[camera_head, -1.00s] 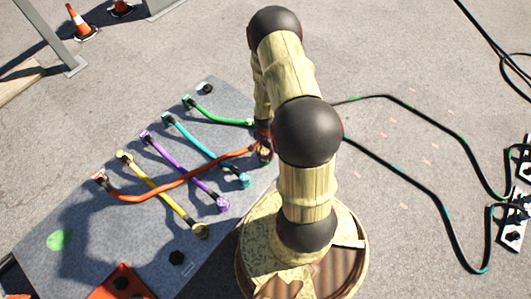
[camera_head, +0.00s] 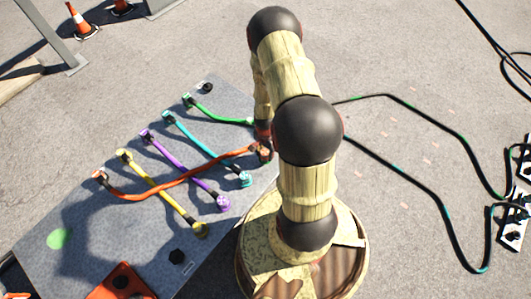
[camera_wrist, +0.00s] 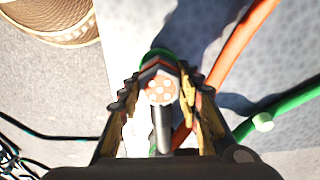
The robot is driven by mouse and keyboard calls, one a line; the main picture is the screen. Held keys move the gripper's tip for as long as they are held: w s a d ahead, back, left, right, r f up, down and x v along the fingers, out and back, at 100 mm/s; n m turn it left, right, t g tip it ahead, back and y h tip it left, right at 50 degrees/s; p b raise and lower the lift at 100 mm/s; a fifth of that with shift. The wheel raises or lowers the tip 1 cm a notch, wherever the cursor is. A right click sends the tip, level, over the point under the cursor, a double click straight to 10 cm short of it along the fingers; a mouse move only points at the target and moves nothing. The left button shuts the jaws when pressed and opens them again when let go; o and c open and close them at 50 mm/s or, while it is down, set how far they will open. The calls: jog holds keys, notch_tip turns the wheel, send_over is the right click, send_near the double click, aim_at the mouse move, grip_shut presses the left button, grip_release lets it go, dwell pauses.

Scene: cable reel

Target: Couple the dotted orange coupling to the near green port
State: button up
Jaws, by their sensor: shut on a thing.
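My gripper (camera_wrist: 160,100) is shut on the dotted orange coupling (camera_wrist: 160,88), whose orange face with pale dots shows between the fingers in the wrist view. A green ring (camera_wrist: 152,54), apparently the near green port, shows just beyond the coupling, partly hidden by the fingers. I cannot tell whether the two touch. In the head view the orange cable (camera_head: 180,183) runs across the board to my gripper (camera_head: 263,150), which my arm mostly hides.
The grey board (camera_head: 85,225) carries green (camera_head: 220,117), cyan (camera_head: 200,145), purple (camera_head: 180,170) and yellow (camera_head: 158,189) cables. The green cable (camera_wrist: 285,104) lies close right of my gripper in the wrist view. Black cables (camera_head: 430,200) lie on the ground at right.

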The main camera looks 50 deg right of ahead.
jog(key=shift+f, duration=0.1)
jog(key=o, duration=1.3)
jog(key=shift+o, duration=0.4)
notch_tip(320, 180, up, 12)
